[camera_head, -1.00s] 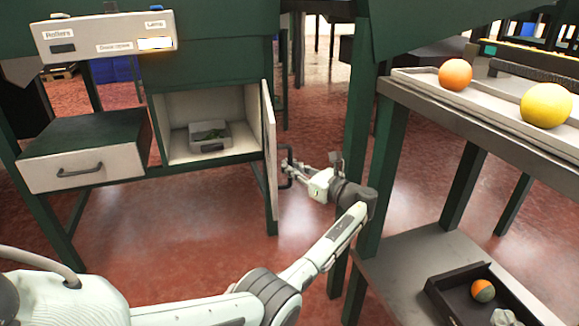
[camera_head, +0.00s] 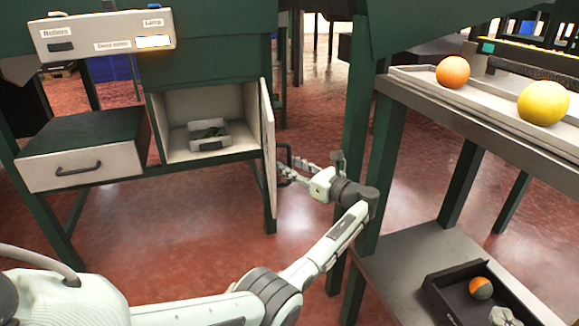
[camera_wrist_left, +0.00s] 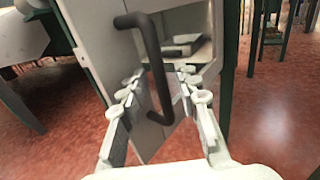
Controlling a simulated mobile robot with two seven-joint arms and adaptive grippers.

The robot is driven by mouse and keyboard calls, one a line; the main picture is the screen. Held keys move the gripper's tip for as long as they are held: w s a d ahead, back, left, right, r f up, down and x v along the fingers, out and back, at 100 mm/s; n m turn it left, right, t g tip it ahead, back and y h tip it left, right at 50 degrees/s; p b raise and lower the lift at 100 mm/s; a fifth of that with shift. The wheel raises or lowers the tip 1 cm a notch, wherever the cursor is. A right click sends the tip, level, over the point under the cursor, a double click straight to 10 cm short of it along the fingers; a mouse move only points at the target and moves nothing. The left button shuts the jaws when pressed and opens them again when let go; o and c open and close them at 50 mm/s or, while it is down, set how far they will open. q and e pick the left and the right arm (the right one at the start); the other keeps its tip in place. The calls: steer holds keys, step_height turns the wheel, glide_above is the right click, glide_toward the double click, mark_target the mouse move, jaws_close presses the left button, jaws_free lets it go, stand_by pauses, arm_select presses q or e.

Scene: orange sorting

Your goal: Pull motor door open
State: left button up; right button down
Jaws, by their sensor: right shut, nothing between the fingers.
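The motor door (camera_head: 268,150) is a pale panel on the right side of a green cabinet and stands swung well outward, nearly edge-on in the head view. Its dark bar handle (camera_head: 284,158) is on the outer face. My left gripper (camera_head: 292,172) is at the handle with its fingers apart. In the left wrist view the handle (camera_wrist_left: 158,70) passes between the open fingers of the left gripper (camera_wrist_left: 163,90); contact is not clear.
The open compartment (camera_head: 180,110) holds a grey box (camera_head: 209,136). A drawer (camera_head: 80,165) is at its left, under a switch panel (camera_head: 103,35). A shelf (camera_head: 480,115) at right carries an orange (camera_head: 453,72) and a yellow fruit (camera_head: 543,102). A black tray (camera_head: 446,298) is below.

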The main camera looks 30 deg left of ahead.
arm_select(q)
steer(key=v, duration=1.1)
steer(key=shift+d, duration=0.3)
steer(key=shift+s, duration=0.1)
